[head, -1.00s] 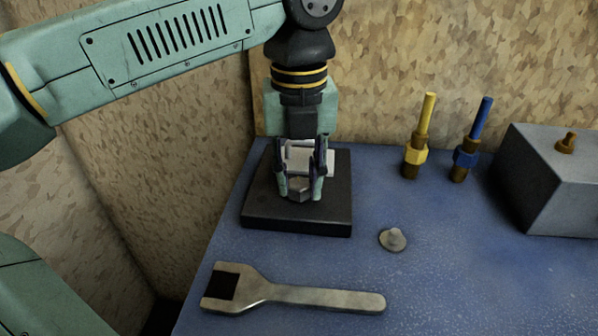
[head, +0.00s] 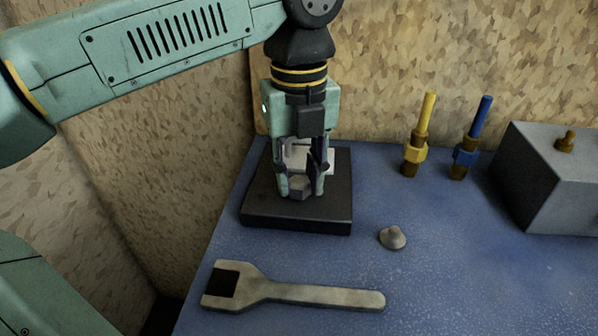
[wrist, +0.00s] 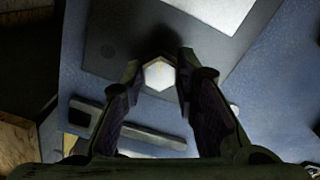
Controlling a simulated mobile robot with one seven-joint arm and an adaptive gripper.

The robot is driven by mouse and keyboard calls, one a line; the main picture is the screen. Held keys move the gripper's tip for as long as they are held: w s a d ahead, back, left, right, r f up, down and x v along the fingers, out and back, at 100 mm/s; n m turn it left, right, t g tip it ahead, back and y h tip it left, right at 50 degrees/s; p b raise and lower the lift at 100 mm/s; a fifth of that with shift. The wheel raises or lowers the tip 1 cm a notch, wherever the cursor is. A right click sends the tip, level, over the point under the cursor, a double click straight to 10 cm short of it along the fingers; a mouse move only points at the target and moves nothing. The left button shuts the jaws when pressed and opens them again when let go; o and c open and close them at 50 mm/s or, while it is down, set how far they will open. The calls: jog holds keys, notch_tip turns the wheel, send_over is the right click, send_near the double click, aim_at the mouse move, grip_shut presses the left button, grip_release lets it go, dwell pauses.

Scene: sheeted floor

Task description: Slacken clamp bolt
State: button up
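The clamp bolt (head: 299,186) has a grey hexagonal head and stands at the clamp on a black base plate (head: 297,222). In the wrist view its hex head (wrist: 158,74) lies between my fingertips. My gripper (head: 302,188) points straight down over the plate, with one finger on each side of the bolt head.
A grey open-ended wrench (head: 310,295) lies in front. A yellow fitting (head: 416,150), a blue fitting (head: 467,155) and a grey block (head: 560,185) with a brass stud stand further right. Board walls close the back and left.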

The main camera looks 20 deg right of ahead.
aim_at(300, 182)
jog(key=o, duration=0.4)
notch_tip(300, 182, up, 8)
jog(key=shift+f, duration=0.25)
dwell(0.3)
jog(key=shift+s, duration=0.1)
